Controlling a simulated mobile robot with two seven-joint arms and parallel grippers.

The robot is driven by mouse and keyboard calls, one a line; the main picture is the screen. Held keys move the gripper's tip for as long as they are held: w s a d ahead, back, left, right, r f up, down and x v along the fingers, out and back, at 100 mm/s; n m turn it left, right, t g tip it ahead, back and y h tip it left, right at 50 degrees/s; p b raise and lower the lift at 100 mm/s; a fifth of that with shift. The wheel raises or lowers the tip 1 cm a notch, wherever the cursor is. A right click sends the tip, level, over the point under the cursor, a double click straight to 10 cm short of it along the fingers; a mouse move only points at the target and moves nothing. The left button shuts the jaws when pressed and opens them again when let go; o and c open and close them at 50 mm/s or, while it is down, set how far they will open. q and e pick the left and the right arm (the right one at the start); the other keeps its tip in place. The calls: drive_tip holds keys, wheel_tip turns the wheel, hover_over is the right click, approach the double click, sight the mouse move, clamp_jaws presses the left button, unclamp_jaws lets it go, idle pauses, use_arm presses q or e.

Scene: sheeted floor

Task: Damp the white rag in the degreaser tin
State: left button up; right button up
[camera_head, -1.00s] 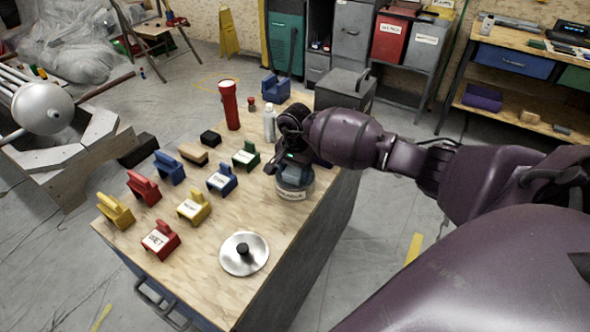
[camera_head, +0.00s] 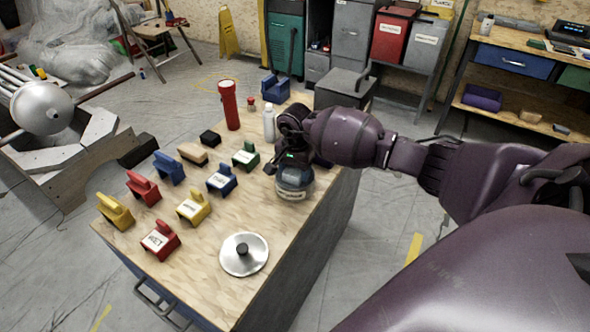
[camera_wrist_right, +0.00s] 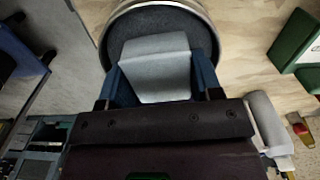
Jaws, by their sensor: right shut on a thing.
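The degreaser tin (camera_head: 296,193) is a round grey tin with a pale label, standing at the right edge of the wooden bench top. My right gripper (camera_head: 291,165) is directly over its mouth, pointing down. In the right wrist view, the blue fingers of my right gripper (camera_wrist_right: 160,68) are shut on the white rag (camera_wrist_right: 158,72), which looks like a folded pale pad. The rag is at the open mouth of the tin (camera_wrist_right: 155,20), against its dark interior. How deep it reaches is hard to tell. My left gripper is not in view.
A round metal lid (camera_head: 243,268) with a dark knob lies on the bench (camera_head: 210,285) in front of the tin. Several coloured, partly labelled blocks stand to the left. A white bottle (camera_head: 269,122) and red flashlight (camera_head: 229,105) stand behind.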

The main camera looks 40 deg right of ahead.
sight(295, 169)
drive_tip(key=shift+s+f, duration=0.1)
drive_tip(key=shift+f, duration=0.1)
drive_tip(key=shift+r+p, duration=0.65)
drive_tip(key=shift+r, duration=1.35)
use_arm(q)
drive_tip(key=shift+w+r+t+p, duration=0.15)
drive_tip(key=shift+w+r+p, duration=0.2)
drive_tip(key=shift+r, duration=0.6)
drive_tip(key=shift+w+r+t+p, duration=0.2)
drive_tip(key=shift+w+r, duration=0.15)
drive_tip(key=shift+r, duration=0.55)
use_arm(e)
drive_tip(key=shift+r, duration=1.65)
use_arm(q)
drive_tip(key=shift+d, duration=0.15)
